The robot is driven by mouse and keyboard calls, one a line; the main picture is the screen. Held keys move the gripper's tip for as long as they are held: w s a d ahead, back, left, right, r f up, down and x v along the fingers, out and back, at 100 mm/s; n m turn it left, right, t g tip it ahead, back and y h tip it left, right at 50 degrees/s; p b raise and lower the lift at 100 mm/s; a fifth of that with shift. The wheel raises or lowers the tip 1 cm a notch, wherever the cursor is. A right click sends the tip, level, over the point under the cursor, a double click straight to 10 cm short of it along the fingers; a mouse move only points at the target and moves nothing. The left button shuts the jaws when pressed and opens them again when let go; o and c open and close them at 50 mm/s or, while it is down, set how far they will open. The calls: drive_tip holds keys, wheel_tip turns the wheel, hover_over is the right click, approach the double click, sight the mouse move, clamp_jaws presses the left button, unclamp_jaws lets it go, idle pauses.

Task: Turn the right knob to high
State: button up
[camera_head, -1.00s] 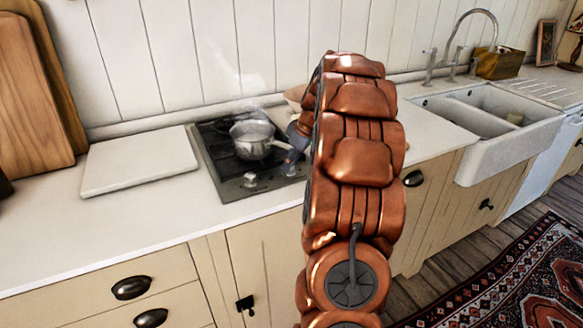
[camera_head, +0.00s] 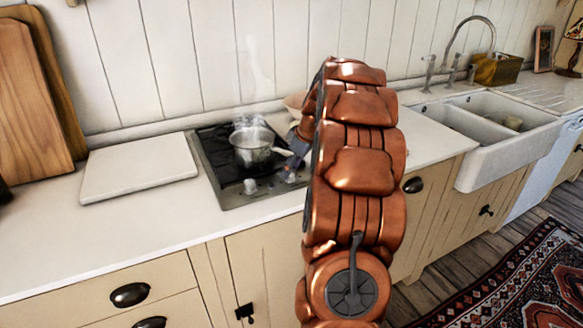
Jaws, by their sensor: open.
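The cooktop (camera_head: 228,194) is set into the white counter, with two knobs along its front edge. The left knob (camera_head: 250,186) is pale and in plain view. The right knob (camera_head: 288,176) shows only in part, beside my gripper. A metal saucepan (camera_head: 252,150) stands on the cooktop behind the knobs, steam rising above it, its handle pointing right towards my gripper. My gripper (camera_head: 291,165) is small and partly hidden by my copper arm. It is open, low over the cooktop's front right, close to the right knob; whether it touches the knob I cannot tell.
A white board (camera_head: 138,172) lies on the counter left of the cooktop. Wooden boards (camera_head: 30,105) lean on the wall at left. The white sink (camera_head: 510,145) is at right.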

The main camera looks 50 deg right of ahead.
drive_tip(key=v, duration=1.1)
drive_tip(key=shift+s+r, duration=0.2)
drive_tip(key=shift+r, duration=0.1)
drive_tip(key=shift+d, duration=0.1)
